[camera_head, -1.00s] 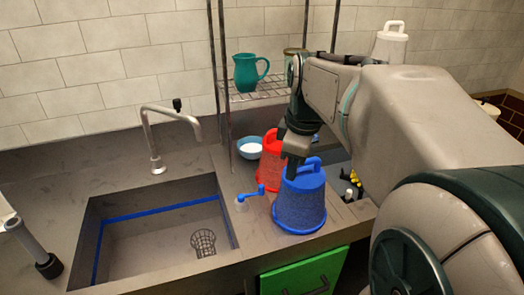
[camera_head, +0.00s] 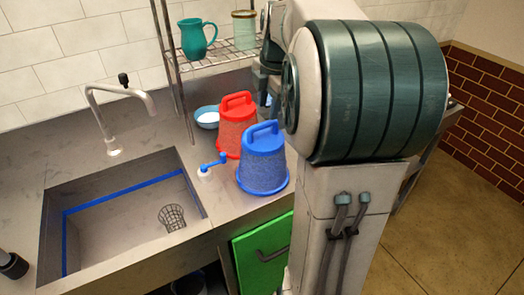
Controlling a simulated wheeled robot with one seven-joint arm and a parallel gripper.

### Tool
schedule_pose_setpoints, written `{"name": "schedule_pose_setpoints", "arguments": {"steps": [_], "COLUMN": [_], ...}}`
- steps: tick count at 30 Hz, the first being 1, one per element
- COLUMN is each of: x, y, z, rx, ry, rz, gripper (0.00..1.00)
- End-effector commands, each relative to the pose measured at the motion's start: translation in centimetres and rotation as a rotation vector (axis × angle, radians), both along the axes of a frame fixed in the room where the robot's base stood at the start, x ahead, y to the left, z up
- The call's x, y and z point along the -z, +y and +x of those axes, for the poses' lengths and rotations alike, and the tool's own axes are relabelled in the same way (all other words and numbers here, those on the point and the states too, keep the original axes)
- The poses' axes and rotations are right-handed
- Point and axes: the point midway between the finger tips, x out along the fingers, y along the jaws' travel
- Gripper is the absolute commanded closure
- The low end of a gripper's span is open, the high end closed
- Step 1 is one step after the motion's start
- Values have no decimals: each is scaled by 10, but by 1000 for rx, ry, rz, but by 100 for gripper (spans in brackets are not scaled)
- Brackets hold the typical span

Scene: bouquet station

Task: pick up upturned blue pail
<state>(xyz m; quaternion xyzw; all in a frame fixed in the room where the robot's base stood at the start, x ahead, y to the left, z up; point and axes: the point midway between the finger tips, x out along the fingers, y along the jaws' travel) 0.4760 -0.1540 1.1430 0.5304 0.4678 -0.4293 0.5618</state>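The upturned blue pail (camera_head: 263,170) stands on the counter near its front edge, right of the sink, with its handle loop on top. An upturned red pail (camera_head: 234,135) stands just behind it to the left. My arm rises at the right, close beside the blue pail in the picture. A dark part near the end of my arm shows behind the pails, by the rack. My gripper's fingers cannot be made out; my arm hides much of that area. Nothing is seen gripping the blue pail.
A small blue-handled white item (camera_head: 208,168) stands left of the blue pail. A bowl (camera_head: 207,117) sits behind the red pail. A wire rack (camera_head: 222,52) holds a teal pitcher (camera_head: 196,38) and a jar (camera_head: 244,28). The sink (camera_head: 120,215) lies left, the green cabinet door (camera_head: 262,250) below.

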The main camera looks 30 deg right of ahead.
Motion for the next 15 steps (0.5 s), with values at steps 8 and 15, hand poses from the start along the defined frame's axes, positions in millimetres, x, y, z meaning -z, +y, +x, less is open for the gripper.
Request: {"name": "schedule_pose_setpoints", "arguments": {"steps": [8,15], "x": [22,57], "y": [2,6], "z": [2,4], "rx": [1,1], "ry": [2,2], "rz": [1,1], "gripper": [61,61]}}
